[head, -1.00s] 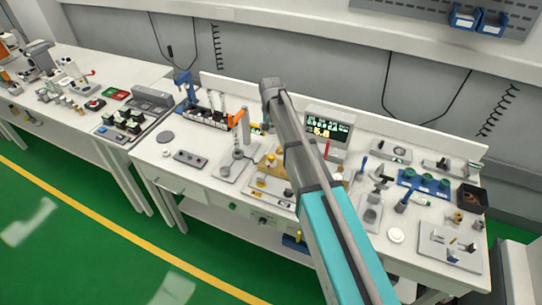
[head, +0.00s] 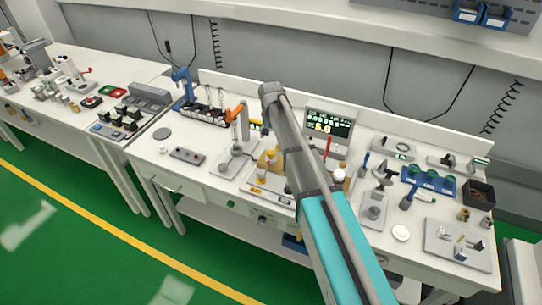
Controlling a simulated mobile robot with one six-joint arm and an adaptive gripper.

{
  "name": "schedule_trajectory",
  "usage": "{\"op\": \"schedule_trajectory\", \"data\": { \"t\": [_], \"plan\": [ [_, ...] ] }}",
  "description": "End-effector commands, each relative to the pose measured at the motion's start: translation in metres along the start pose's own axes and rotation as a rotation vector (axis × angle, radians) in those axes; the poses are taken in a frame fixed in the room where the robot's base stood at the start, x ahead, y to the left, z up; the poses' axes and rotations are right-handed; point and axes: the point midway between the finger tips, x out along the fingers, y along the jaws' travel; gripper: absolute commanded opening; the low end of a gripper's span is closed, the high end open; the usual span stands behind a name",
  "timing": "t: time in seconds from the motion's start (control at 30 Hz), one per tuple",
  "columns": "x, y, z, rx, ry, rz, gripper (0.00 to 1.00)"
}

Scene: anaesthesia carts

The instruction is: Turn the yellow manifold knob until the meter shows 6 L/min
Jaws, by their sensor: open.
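The meter (head: 330,127) stands at the back of the bench, with a dark screen facing me. Its large yellow figure looks like 5.6, but is too small to read surely. A yellow-brass manifold block (head: 267,160) shows just left of my arm, partly covered by it. A small yellow knob-like part (head: 260,181) stands in front of that block; I cannot tell whether it is the manifold knob. My arm crosses the middle of the view from the lower right up to the bench.
An orange-topped stand (head: 238,110) and a rack of tubes (head: 208,112) are left of my arm. A blue tray with green-topped items (head: 428,182) and a dark box (head: 479,193) stand right. The bench's front left is fairly clear.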

Motion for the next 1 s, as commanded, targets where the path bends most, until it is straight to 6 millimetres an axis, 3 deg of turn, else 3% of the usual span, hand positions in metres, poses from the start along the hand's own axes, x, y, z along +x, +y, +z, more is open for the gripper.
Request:
{"op": "schedule_trajectory", "data": {
  "t": [1.0],
  "plan": [
    [0.078,-0.001,0.0,-0.002,0.0,0.0,0.79]
  ]
}}
